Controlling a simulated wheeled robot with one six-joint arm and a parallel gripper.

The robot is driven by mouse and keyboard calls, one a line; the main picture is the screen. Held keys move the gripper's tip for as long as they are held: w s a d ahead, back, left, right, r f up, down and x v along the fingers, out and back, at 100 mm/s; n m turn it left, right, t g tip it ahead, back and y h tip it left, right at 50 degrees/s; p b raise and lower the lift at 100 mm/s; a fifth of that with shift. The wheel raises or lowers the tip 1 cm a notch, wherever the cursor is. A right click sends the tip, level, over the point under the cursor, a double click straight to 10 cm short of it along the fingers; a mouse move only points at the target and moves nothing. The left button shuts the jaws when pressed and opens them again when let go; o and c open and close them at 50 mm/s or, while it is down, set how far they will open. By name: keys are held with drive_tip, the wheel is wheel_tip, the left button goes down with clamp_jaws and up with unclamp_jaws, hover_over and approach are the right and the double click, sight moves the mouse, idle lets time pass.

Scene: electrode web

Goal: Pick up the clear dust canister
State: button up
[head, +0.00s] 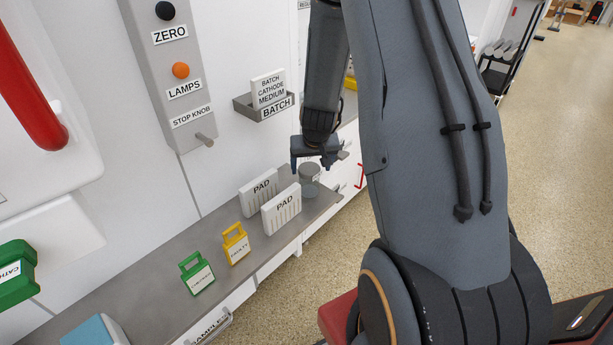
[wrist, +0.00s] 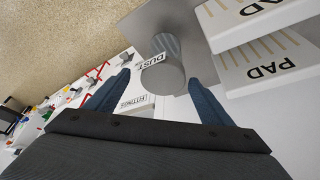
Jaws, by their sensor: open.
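The clear dust canister (head: 309,180) stands on the grey shelf just below my gripper in the head view. It looks like a small greyish see-through cup. In the wrist view the canister (wrist: 164,66) bears a DUST label and lies ahead of the fingertips, between their lines. My gripper (head: 315,162) is open and empty, with its blue fingers spread; they also show in the wrist view (wrist: 160,95). The fingers appear short of the canister, with no clear contact. My arm hides part of the scene to the right in the head view.
Two white PAD blocks (head: 282,209) stand left of the canister on the shelf (head: 160,275). A yellow tag (head: 236,244) and a green tag (head: 197,273) stand farther left. A BATCH holder (head: 262,108) sticks out from the wall above. A drawer labelled FITTINGS (wrist: 133,104) shows below the shelf.

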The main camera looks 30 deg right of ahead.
drive_tip(key=x, duration=0.2)
drive_tip(key=shift+w+a+f+b, duration=0.2)
drive_tip(key=shift+f+b, duration=0.1)
drive_tip(key=shift+b, duration=0.1)
drive_tip(key=shift+s+p+x, duration=0.2)
drive_tip(key=shift+p+x, duration=0.4)
drive_tip(key=shift+x, duration=1.75)
drive_tip(key=shift+f, duration=0.1)
drive_tip(key=c, duration=1.2)
